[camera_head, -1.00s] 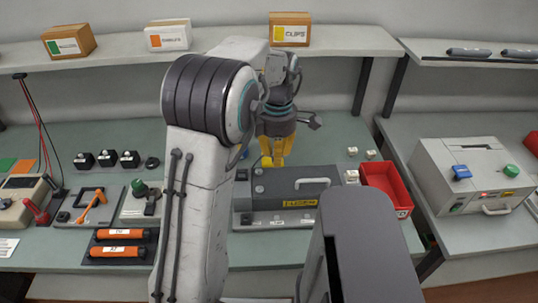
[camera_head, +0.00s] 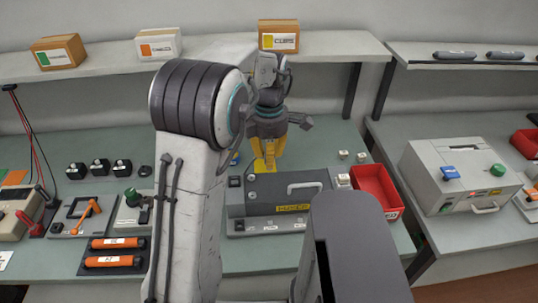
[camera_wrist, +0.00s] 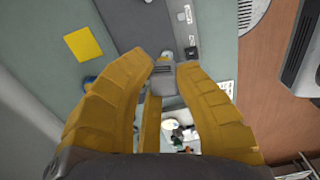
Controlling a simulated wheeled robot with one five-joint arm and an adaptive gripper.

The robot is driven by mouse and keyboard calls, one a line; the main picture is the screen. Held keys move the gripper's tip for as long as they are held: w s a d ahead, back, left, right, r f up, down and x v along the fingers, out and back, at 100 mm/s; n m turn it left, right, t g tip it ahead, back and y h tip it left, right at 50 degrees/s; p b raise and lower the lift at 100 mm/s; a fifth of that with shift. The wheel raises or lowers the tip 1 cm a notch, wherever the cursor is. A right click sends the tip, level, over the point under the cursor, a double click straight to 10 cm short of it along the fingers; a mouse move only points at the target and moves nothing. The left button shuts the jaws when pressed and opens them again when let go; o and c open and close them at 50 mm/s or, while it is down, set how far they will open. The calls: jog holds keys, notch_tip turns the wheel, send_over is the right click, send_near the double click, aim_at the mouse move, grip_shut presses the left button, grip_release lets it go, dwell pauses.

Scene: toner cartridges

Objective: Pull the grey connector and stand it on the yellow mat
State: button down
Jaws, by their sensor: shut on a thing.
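My gripper (camera_head: 268,160) has yellow fingers and is over the back left part of the grey machine (camera_head: 238,208) on the bench. In the wrist view my gripper (camera_wrist: 164,72) is shut on the grey connector (camera_wrist: 165,74), a small grey block between the fingertips. I cannot tell whether the connector still touches the machine. The yellow mat (camera_wrist: 83,45) is a flat square at the upper left of the wrist view, apart from the gripper. In the head view the yellow fingers make the mat hard to pick out.
A red bin (camera_head: 375,190) stands right of the machine, with small white blocks near it. Orange cylinders (camera_head: 115,261) lie in a dark tray at the left. A grey box with buttons (camera_head: 460,178) stands on the right bench. Shelves with cartons run behind.

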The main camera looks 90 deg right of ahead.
jog(key=shift+r+p, duration=0.6)
jog(key=shift+r, duration=0.15)
dwell(0.4)
jog(key=shift+r+p, duration=1.75)
jog(key=shift+r, duration=0.15)
jog(key=shift+f, duration=0.1)
